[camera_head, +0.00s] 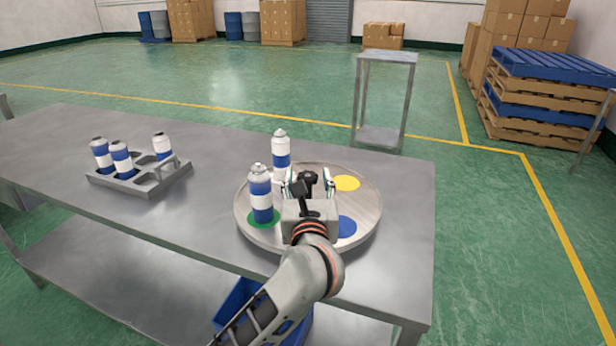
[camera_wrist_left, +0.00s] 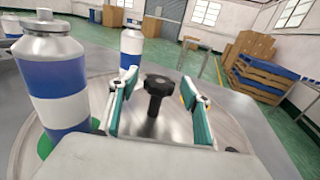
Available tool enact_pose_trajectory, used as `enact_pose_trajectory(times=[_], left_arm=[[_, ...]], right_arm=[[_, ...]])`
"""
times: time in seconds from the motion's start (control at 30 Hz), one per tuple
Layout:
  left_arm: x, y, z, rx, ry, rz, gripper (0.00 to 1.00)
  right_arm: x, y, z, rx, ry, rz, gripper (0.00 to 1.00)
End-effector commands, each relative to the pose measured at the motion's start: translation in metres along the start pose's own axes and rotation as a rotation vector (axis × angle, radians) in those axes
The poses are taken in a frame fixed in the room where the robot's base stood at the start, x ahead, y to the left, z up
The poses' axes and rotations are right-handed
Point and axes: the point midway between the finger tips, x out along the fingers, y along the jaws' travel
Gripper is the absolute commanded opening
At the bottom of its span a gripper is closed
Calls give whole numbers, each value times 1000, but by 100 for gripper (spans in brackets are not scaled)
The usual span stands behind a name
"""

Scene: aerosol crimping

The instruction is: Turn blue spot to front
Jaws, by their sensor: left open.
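The round metal turntable (camera_head: 365,212) lies on the table. Its blue spot (camera_head: 346,227) is at the front right, beside my gripper. A yellow spot (camera_head: 346,183) is at the back right and a green spot (camera_head: 262,219) at the front left, under a blue-and-white spray can (camera_head: 261,195). A second can (camera_head: 281,154) stands at the back left. My left gripper (camera_head: 309,181) is open above the disc, with its fingers on either side of the black central knob (camera_wrist_left: 158,90). In the left wrist view the fingers stand apart from the knob. My right gripper is not in view.
A grey rack (camera_head: 150,187) with several cans stands on the left of the metal table (camera_head: 220,150). A small metal stand (camera_head: 385,98) is behind the table. Stacked pallets (camera_head: 545,95) are at the far right. The table between rack and turntable is clear.

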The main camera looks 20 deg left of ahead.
Motion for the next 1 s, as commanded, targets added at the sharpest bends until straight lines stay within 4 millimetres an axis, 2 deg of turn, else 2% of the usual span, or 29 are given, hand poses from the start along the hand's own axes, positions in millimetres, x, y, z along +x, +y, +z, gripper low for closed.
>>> enact_pose_trajectory(times=[0.13, 0.37, 0.4, 0.57, 0.6, 1.0], left_arm=[[8, 0, 0, 1, 0, 0, 48], [9, 0, 0, 1, 0, 0, 48], [9, 0, 0, 1, 0, 0, 45], [9, 0, 0, 1, 0, 0, 4], [9, 0, 0, 1, 0, 0, 0], [8, 7, 1, 2, -2, -12, 0]], right_arm=[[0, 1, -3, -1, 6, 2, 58], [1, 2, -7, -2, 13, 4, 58], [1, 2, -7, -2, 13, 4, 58], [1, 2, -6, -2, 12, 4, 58], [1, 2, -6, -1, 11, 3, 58], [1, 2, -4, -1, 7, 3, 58]])
